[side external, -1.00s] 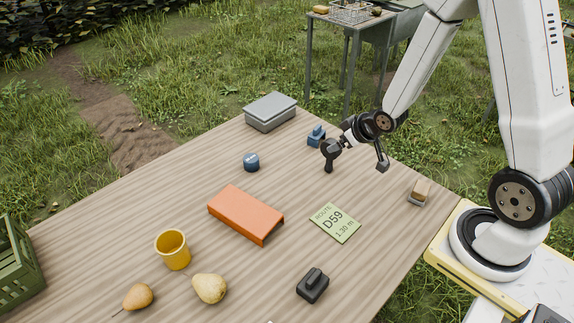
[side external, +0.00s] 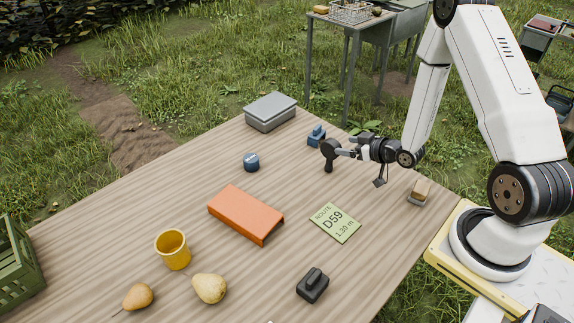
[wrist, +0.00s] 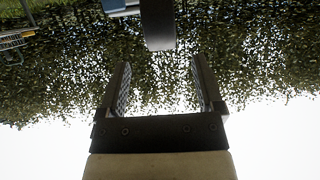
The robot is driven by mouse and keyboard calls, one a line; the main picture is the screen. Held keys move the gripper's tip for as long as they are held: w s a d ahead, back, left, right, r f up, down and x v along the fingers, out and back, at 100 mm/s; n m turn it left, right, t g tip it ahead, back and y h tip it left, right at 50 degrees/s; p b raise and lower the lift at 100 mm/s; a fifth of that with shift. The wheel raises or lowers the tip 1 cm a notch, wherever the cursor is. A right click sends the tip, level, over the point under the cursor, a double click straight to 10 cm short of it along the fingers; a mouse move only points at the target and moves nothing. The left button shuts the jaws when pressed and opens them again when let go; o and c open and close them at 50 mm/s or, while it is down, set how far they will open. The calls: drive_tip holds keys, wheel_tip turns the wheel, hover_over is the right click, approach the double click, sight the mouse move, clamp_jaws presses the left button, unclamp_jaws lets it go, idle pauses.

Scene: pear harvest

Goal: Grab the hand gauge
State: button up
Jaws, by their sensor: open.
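A dark upright object with a round head and a narrow stem, which looks like the hand gauge (side external: 328,149), stands near the far right part of the table. My gripper (side external: 344,147) is level just to its right, with its fingers pointing at the head. In the wrist view my gripper (wrist: 160,66) is open, with nothing between its fingers. A dark upright block, likely the gauge's stem (wrist: 157,27), shows straight ahead beyond the fingertips. Whether the fingers touch it I cannot tell.
A blue object (side external: 316,136) stands close behind the gauge. A grey box (side external: 270,112), a blue round item (side external: 251,162), an orange case (side external: 245,214), a green card (side external: 335,222) and a wood-topped block (side external: 420,191) lie around.

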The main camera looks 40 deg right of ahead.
sight(327, 143)
drive_tip(key=shift+x, duration=1.3)
drive_tip(key=shift+x, duration=2.55)
drive_tip(key=shift+a, duration=0.1)
clamp_jaws()
